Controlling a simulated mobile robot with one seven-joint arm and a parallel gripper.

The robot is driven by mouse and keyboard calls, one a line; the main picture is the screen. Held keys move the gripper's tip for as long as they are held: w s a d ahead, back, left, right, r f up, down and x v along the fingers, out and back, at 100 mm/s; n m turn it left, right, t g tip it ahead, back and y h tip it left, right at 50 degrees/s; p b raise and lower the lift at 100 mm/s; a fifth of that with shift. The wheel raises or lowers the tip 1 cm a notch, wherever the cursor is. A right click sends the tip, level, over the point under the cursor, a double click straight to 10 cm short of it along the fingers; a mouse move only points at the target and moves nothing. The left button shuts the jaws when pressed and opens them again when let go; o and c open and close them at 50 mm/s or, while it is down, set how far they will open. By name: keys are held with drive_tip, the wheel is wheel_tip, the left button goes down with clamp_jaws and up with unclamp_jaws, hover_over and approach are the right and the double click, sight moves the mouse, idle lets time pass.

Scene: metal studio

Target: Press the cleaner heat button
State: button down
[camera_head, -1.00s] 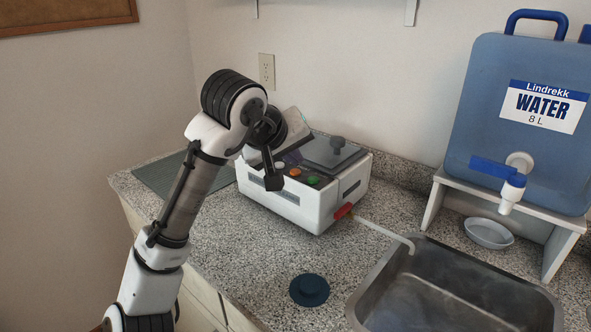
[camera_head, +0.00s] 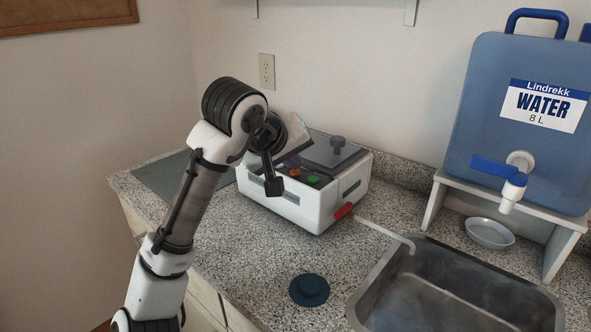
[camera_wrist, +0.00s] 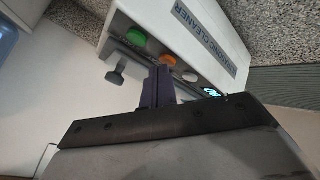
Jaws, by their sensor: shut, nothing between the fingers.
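The cleaner (camera_head: 305,205) is a white box with a grey lid and black knob on the counter. Its sloped panel carries a green button (camera_head: 313,180) and an orange button (camera_head: 295,173). The wrist view shows the green button (camera_wrist: 137,36), the orange button (camera_wrist: 168,60), a white button (camera_wrist: 190,77) and a lit cyan display (camera_wrist: 211,92). Button labels are not legible. My gripper (camera_wrist: 158,72) is shut and empty, its dark purple fingertips beside the orange button in that view. Contact cannot be told. In the head view my wrist partly hides the panel's left end.
A red-handled drain valve (camera_head: 343,211) with a pale tube leads towards the sink (camera_head: 440,290). A dark blue stopper (camera_head: 309,290) lies in front. A blue water container (camera_head: 520,120) stands at right on a white stand. A grey-green mat (camera_head: 165,180) lies at left.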

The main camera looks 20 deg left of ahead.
drive_tip(key=shift+r+p, duration=0.55)
drive_tip(key=shift+p, duration=0.15)
wheel_tip(320, 180, up, 6)
drive_tip(key=p, duration=0.5)
drive_tip(key=shift+p, duration=0.4)
